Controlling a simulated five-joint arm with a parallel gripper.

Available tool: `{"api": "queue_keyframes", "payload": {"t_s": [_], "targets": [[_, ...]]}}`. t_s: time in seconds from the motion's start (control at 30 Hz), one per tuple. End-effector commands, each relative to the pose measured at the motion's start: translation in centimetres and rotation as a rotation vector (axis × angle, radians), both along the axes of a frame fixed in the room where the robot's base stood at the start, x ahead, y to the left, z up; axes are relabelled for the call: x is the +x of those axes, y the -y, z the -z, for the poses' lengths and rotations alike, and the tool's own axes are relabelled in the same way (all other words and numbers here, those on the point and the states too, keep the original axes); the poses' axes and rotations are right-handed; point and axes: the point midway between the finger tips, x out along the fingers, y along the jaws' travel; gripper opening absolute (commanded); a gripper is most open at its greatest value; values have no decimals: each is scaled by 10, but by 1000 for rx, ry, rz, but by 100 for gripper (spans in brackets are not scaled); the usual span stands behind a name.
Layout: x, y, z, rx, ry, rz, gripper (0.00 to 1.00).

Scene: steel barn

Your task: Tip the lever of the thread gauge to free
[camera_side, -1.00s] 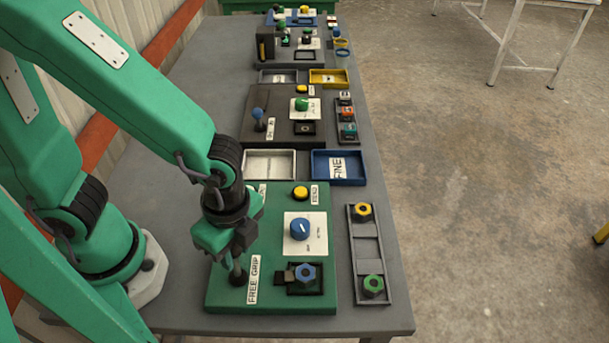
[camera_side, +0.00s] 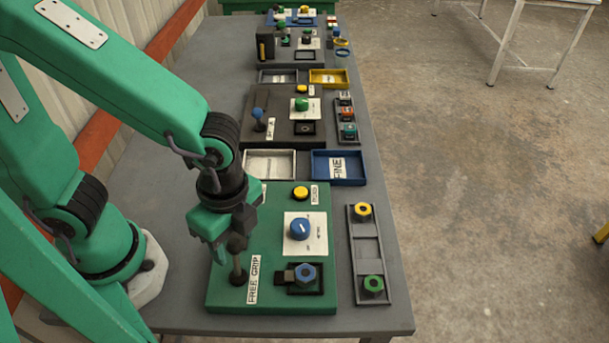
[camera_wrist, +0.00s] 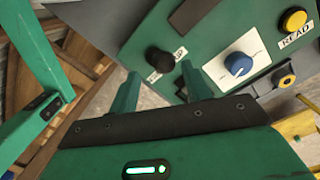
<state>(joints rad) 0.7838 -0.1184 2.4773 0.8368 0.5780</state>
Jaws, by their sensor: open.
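The thread gauge is the green panel (camera_side: 275,210) at the near end of the bench. Its lever (camera_side: 238,262) rises from the panel's near left part, beside a white label (camera_side: 253,279) reading FREE GRIP. It looks roughly upright; its exact tilt is hard to tell. My gripper (camera_side: 222,238) is just left of and above the lever's dark knob, partly overlapping it. In the wrist view the dark knob (camera_wrist: 158,60) shows ahead of and between my two spread green fingers (camera_wrist: 158,88), with nothing held.
A grey tray (camera_side: 368,248) with two nuts lies to the right. Blue (camera_side: 340,181) and white trays and other panels stand farther back.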

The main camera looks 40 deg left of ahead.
Motion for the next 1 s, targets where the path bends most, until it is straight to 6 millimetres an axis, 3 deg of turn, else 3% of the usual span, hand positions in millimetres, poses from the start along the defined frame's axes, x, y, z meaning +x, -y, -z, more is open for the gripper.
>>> {"api": "queue_keyframes", "payload": {"t_s": [0.2, 0.4, 1.0], "targets": [[1, 2, -28, -4, 3, 1, 48], [2, 2, -43, -2, 1, 1, 48], [6, -3, -49, -13, 14, -46, 48]]}}
